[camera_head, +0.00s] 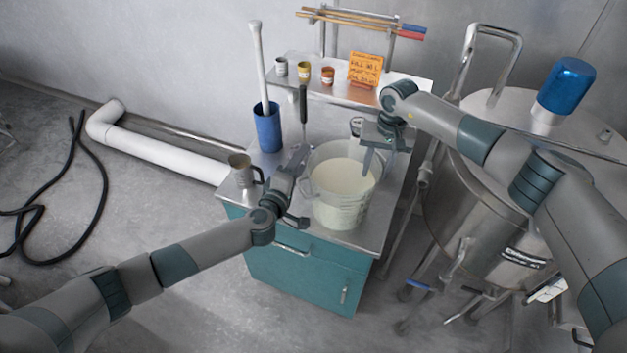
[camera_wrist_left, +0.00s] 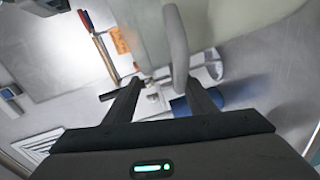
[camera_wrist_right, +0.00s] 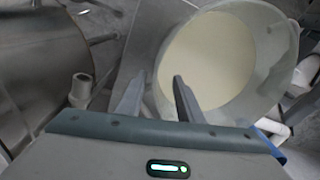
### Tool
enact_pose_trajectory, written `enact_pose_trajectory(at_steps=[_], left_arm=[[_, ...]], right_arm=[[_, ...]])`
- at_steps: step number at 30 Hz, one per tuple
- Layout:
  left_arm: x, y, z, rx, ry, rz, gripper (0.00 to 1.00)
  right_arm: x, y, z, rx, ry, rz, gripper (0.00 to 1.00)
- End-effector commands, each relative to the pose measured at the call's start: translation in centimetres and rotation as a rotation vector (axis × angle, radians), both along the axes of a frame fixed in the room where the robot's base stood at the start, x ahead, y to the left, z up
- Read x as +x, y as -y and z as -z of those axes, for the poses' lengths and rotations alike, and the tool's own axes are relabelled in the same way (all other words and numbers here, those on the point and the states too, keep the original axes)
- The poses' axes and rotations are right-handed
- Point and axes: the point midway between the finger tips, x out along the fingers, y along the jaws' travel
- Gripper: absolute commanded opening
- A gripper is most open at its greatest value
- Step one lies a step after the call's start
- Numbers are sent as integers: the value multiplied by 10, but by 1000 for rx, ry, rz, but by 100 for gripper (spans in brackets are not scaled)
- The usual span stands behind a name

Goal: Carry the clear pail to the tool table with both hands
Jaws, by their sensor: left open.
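The clear pail (camera_head: 350,211), holding cream-coloured contents, stands upright on the steel-topped tool table (camera_head: 285,226). My left gripper (camera_head: 300,190) is open at the pail's left side. In the left wrist view the pail's handle (camera_wrist_left: 175,45) shows between its spread fingers. My right gripper (camera_head: 376,160) points down at the pail's far right rim. In the right wrist view its fingers (camera_wrist_right: 156,76) are apart beside the pail's rim, one tip over the mouth (camera_wrist_right: 210,65). Whether it grips anything is unclear.
A blue holder (camera_head: 268,130) with a white rod and a metal jug (camera_head: 242,170) stand left of the pail. A back shelf (camera_head: 340,91) holds small cups and an orange sign (camera_head: 365,68). A steel tank (camera_head: 465,200) stands close on the right.

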Motion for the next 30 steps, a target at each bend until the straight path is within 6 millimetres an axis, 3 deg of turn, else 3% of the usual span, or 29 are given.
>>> enact_pose_trajectory(at_steps=[8, 22, 30], left_arm=[[-20, -6, -2, -1, -1, 1, 50], [-95, -28, -11, -1, -4, 1, 50], [-113, -33, -15, -2, -2, 1, 50]], right_arm=[[0, 1, 1, -2, -1, 1, 34], [0, 1, 1, -2, -1, 1, 34], [0, 1, 1, -3, -1, 1, 34]])
